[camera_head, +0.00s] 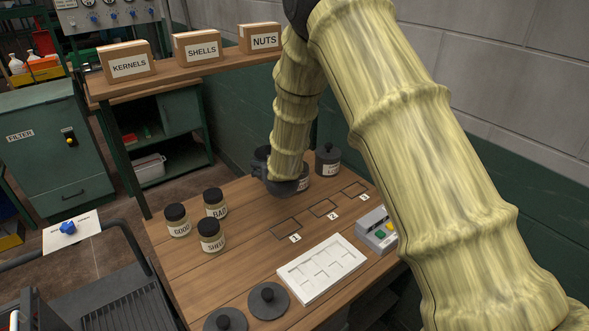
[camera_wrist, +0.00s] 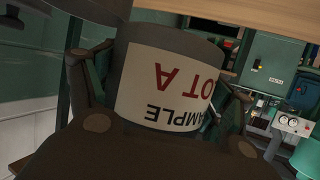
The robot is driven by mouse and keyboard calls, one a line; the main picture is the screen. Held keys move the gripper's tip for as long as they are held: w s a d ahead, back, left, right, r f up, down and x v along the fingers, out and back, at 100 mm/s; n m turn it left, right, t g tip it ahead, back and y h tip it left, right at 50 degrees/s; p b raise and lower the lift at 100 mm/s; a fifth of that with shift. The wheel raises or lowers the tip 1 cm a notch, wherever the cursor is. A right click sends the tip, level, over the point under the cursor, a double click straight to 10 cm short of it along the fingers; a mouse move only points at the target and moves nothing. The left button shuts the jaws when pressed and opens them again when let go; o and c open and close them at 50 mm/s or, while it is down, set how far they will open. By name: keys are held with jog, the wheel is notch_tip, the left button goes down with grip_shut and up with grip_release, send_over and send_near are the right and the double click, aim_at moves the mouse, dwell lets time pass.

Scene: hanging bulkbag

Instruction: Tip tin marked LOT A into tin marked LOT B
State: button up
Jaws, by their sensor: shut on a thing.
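The tin marked LOT A (camera_wrist: 165,75) is dark with a white label that reads upside down in the wrist view. My gripper (camera_wrist: 160,105) is shut on it, with a finger on either side. In the head view my gripper (camera_head: 272,178) is at the back of the wooden table, and my arm hides much of it. The mouth and contents of LOT A are hidden.
A lidded dark tin (camera_head: 328,160) stands behind right. Three labelled jars (camera_head: 211,235) stand at left. Two loose black lids (camera_head: 268,300) lie in front, near a white sectioned tray (camera_head: 320,268) and a button box (camera_head: 376,232). Marked squares (camera_head: 323,208) on the table are empty.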

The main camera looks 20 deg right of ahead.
jog(key=p+v, duration=0.1)
jog(key=v, duration=0.5)
jog(key=shift+s+r+p, duration=0.2)
jog(key=shift+r+p, duration=0.1)
jog(key=shift+r, duration=0.1)
dwell(0.5)
